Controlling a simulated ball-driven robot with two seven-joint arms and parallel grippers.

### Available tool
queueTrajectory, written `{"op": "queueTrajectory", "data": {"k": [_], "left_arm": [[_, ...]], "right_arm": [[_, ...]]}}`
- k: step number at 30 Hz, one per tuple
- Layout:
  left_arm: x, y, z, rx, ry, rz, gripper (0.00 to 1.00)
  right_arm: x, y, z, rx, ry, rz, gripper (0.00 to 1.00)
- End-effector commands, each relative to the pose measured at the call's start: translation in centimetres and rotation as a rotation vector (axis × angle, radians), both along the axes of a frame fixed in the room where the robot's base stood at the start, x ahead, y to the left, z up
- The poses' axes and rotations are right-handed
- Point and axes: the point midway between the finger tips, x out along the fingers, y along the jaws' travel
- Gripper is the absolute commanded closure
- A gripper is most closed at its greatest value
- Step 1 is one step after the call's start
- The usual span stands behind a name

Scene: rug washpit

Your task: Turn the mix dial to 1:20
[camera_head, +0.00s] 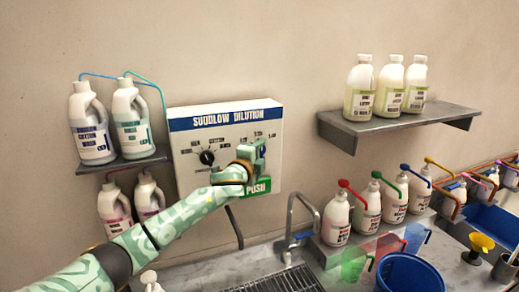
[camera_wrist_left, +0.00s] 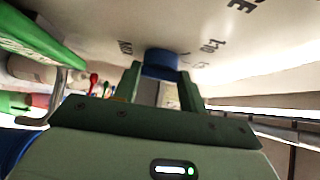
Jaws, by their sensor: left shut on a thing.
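The white dilution panel (camera_head: 184,148) hangs on the wall, with a blue "SUDLOW DILUTION" header. My left gripper (camera_head: 256,154) is at the panel's right half, covering the dial there. In the left wrist view, a blue dial (camera_wrist_left: 161,62) sits between the fingertips of my left gripper (camera_wrist_left: 162,76), which is shut on it. Small printed marks surround the blue dial, but they are too blurred to read its setting. A black selector knob (camera_head: 207,157) is on the panel's left half. A green PUSH plate (camera_head: 262,186) shows below my gripper. My right gripper is not in view.
Jugs (camera_head: 92,125) stand on a small shelf left of the panel. A grey shelf (camera_head: 345,128) with three bottles is at the right. Below are a tap (camera_head: 293,212), pump bottles (camera_head: 337,218), coloured measuring jugs and a blue bucket (camera_head: 410,272).

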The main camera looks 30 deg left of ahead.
Motion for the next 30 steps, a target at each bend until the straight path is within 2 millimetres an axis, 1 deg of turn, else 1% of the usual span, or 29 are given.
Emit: {"op": "queueTrajectory", "data": {"k": [7, 8, 9, 10, 18, 22, 26, 30], "left_arm": [[0.0, 0.0, -0.2, 0.002, 0.003, 0.0, 0.81], [0.0, 0.0, -0.2, 0.002, 0.003, 0.0, 0.5], [0.0, 0.0, -0.2, 0.002, 0.003, 0.0, 0.39], [0.0, 0.0, -0.2, 0.002, 0.003, 0.0, 0.36], [-0.1, 0.0, -0.1, 0.001, 0.001, 0.0, 0.36], [-0.9, -0.1, -0.2, 0.0, 0.001, -0.001, 0.36], [-3.2, -0.2, -0.3, 0.003, 0.001, -0.002, 0.36], [-6.8, -0.4, -0.6, 0.003, 0.002, -0.003, 0.36]], "right_arm": [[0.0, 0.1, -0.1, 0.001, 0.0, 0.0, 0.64], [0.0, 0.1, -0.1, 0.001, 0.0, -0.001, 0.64], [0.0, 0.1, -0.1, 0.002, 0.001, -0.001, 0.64], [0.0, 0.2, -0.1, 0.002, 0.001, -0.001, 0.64], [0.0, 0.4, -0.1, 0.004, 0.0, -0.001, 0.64], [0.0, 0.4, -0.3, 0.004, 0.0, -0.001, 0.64], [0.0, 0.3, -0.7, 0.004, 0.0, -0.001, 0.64], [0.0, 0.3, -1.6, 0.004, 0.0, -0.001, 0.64]]}}
